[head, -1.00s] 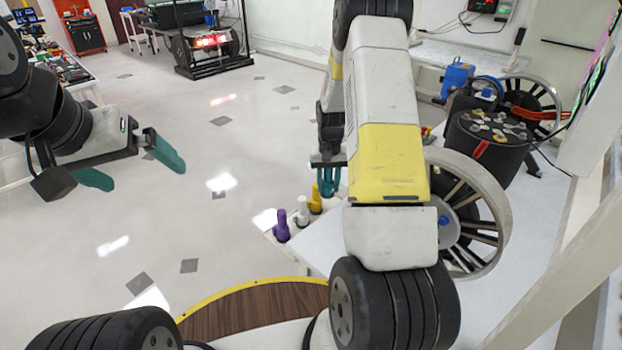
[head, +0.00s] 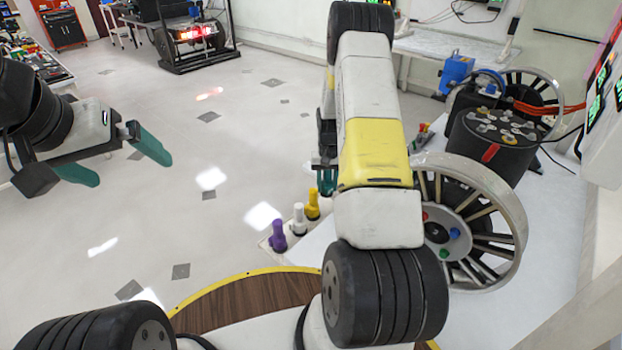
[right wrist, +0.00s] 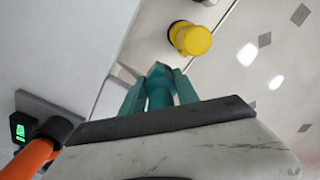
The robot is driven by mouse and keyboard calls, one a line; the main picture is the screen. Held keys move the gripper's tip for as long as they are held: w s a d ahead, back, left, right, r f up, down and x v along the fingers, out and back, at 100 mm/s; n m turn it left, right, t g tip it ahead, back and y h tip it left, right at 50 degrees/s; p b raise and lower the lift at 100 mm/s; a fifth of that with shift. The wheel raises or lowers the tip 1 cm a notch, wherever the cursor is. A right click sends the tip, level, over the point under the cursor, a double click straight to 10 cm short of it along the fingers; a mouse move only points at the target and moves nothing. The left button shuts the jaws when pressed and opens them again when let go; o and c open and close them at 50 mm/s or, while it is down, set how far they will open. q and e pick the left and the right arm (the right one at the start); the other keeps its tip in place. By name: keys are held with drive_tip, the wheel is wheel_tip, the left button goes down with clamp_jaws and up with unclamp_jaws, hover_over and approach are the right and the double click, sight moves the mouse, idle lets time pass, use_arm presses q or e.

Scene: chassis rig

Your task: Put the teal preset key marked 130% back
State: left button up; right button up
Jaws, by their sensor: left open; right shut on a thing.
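My right gripper (head: 326,182) is partly hidden behind my own arm in the head view. In the right wrist view its teal fingers (right wrist: 160,92) are shut on the teal preset key (right wrist: 159,76), whose marking I cannot read. The key is over or beside the pale rack strip (head: 264,244), past the yellow key (head: 312,205); whether it touches the rack I cannot tell. The yellow key also shows in the right wrist view (right wrist: 190,39). A white key (head: 299,219) and a purple key (head: 278,236) stand upright in the rack. My left gripper (head: 130,167) is open and empty over the floor.
A large spoked wheel (head: 505,200) with coloured buttons on its hub stands right of my right arm. A black drum (head: 490,140) with knobs on top is behind it. The white bench top (head: 320,240) is clear beside the rack. Open floor lies left.

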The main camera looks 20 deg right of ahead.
drive_tip(key=shift+f, duration=2.65)
drive_tip(key=o, duration=1.3)
drive_tip(key=shift+f, duration=0.15)
drive_tip(key=r, duration=1.4)
drive_tip(key=shift+a+r, duration=0.3)
drive_tip(key=shift+r, duration=0.1)
drive_tip(key=s+a+r+n+t, duration=0.1)
drive_tip(key=s+a+r, duration=0.2)
drive_tip(key=r, duration=0.5)
drive_tip(key=s+a+r+t, duration=0.1)
drive_tip(key=s+a+r, duration=0.2)
drive_tip(key=r, duration=0.6)
drive_tip(key=s+a+r+n+t, duration=0.1)
drive_tip(key=s+a+r, duration=0.2)
drive_tip(key=s, duration=0.4)
drive_tip(key=s+a+r+t+y, duration=0.1)
drive_tip(key=s+a+r, duration=0.2)
drive_tip(key=s+r, duration=0.2)
drive_tip(key=s+a+r+n+t+y, duration=0.1)
drive_tip(key=s+a+r+t, duration=0.1)
drive_tip(key=s, duration=0.8)
drive_tip(key=shift+s+a+r+n, duration=0.2)
drive_tip(key=shift+a+r, duration=0.1)
drive_tip(key=shift+r, duration=0.35)
drive_tip(key=shift+s+a+r+n, duration=0.1)
drive_tip(key=shift+s+a+r, duration=0.15)
drive_tip(key=shift+r, duration=0.4)
